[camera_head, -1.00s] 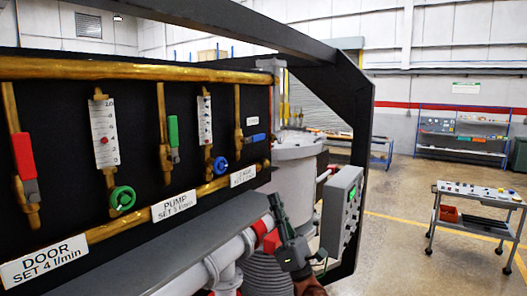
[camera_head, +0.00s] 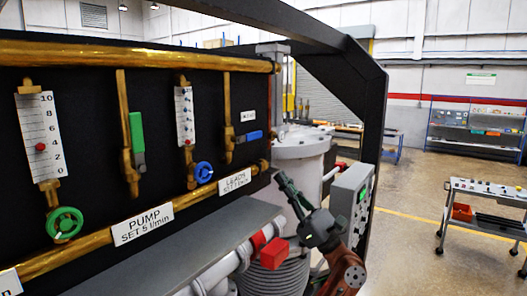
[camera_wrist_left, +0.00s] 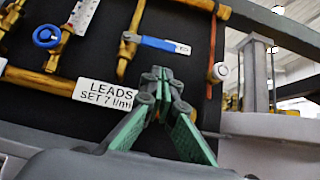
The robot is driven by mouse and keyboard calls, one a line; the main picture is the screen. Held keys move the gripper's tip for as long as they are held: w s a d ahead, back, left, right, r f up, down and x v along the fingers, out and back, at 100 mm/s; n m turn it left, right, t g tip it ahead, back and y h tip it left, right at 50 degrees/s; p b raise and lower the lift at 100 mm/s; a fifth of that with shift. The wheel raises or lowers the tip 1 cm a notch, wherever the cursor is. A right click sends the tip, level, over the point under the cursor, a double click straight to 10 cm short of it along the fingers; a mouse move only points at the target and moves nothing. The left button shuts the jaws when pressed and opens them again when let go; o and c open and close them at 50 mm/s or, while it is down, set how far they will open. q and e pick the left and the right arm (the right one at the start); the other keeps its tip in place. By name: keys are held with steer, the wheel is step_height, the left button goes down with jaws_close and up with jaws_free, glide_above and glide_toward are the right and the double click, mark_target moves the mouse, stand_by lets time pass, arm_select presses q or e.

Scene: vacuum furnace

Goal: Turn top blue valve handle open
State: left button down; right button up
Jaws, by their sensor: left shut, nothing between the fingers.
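The blue valve handle (camera_head: 249,136) is a horizontal lever on the rightmost brass pipe of the black panel, above the LEADS label. In the left wrist view the blue handle (camera_wrist_left: 158,43) points right from its brass valve body. My left gripper (camera_head: 283,179) is shut and empty, below and to the right of the handle in the head view. In the left wrist view its green-padded fingers (camera_wrist_left: 160,78) meet just below the handle, beside the LEADS sign (camera_wrist_left: 104,93). I cannot tell how far they stand from the panel. My right gripper is not in view.
A round blue knob (camera_head: 203,172) and a green lever (camera_head: 137,132) sit on pipes to the left. A grey ledge (camera_head: 190,245) and white piping with a red lever (camera_head: 272,252) lie below. A control box (camera_head: 352,200) stands right of my gripper.

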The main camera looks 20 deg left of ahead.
mark_target(250, 137)
arm_select(q)
steer(key=p+x, duration=0.4)
steer(key=x, duration=0.6)
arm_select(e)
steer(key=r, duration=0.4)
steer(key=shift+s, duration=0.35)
arm_select(q)
steer(key=shift+a, duration=0.2)
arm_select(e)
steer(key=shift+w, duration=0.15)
arm_select(q)
steer(key=shift+n, duration=0.3)
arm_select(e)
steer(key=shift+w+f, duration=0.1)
